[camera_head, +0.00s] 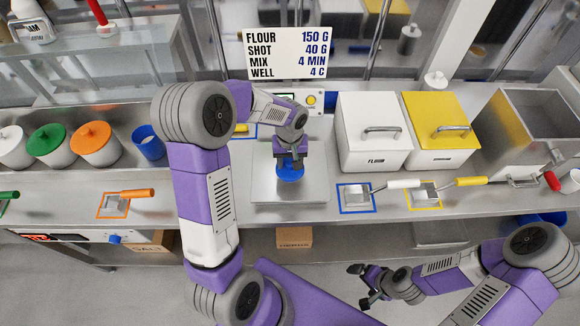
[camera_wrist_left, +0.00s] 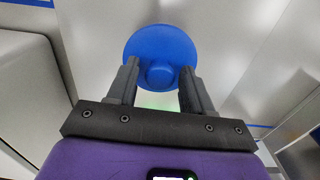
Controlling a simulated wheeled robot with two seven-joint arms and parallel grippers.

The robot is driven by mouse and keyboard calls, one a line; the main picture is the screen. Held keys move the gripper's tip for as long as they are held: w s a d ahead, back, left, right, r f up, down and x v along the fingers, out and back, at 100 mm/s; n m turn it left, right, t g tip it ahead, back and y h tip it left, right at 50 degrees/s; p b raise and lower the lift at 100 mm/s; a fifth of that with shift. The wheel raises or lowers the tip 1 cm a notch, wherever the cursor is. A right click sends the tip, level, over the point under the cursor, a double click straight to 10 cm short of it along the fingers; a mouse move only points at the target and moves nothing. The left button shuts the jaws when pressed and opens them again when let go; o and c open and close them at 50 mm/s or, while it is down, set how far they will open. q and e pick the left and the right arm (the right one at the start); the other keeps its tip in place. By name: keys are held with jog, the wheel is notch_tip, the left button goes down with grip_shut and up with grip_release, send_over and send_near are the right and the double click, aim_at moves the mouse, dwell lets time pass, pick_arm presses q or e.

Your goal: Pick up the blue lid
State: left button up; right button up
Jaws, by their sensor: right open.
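The blue lid (camera_head: 290,173) is a round disc with a central knob. It appears to lie on the square metal plate (camera_head: 262,190) in the middle of the counter. My left gripper (camera_head: 291,160) points down just over the lid and hides part of it. In the left wrist view the lid (camera_wrist_left: 160,45) shows beyond the fingertips. Its knob sits between my two fingers (camera_wrist_left: 159,78), which are apart with a gap on each side. My right gripper (camera_head: 362,286) is open and empty, low in front of the counter.
An open blue container (camera_head: 148,143) stands left of my left arm, beside orange (camera_head: 95,140), green (camera_head: 48,140) and white lidded jars. Right of the plate lie scoops on blue (camera_head: 357,208) and yellow outlines, before white (camera_head: 372,140) and yellow bins. A recipe sign (camera_head: 288,53) stands behind.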

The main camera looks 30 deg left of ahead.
pick_arm(q)
jog(key=c, duration=0.8)
